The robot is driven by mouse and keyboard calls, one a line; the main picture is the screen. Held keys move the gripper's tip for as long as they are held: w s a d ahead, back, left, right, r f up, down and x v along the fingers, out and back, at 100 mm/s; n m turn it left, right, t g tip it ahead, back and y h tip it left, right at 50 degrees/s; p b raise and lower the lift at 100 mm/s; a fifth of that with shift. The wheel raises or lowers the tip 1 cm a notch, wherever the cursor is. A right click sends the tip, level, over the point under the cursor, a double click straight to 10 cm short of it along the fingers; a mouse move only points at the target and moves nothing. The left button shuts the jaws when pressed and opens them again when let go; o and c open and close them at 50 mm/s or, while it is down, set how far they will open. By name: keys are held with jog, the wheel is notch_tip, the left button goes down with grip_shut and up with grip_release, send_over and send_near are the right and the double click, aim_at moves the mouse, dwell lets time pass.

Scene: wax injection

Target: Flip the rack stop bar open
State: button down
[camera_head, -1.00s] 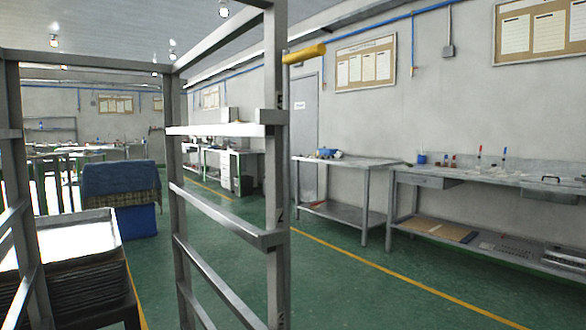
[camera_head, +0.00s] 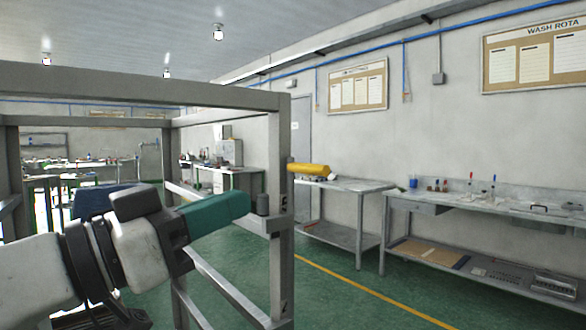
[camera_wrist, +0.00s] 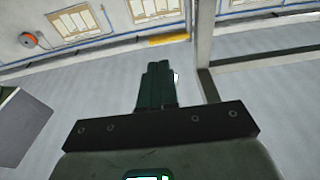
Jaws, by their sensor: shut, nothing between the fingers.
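The metal rack (camera_head: 281,262) stands close in front of me. A short yellow handle (camera_head: 309,168) sticks out to the right from its near right post; I take it as part of the stop bar. A yellow piece (camera_wrist: 168,39) also shows beyond the fingertips in the wrist view. My gripper (camera_head: 245,201) has teal fingers and reaches in from the left, just left of that post and lower than the yellow handle. In the wrist view my gripper (camera_wrist: 158,66) is shut and empty. I cannot tell whether the fingertips touch the post or the small dark cylinder (camera_head: 262,204) there.
The rack's top rail (camera_head: 140,82) spans above my arm, and a lower side rail (camera_head: 225,285) runs below it. A metal table (camera_head: 345,188) and a long workbench (camera_head: 490,205) stand along the right wall. Green floor is clear between rack and benches.

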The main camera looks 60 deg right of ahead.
aim_at(314, 173)
jog(key=shift+s+d+r, duration=0.1)
jog(key=shift+s+r, duration=0.05)
jog(key=shift+s, duration=0.05)
jog(key=x, duration=1)
jog(key=shift+p, duration=0.35)
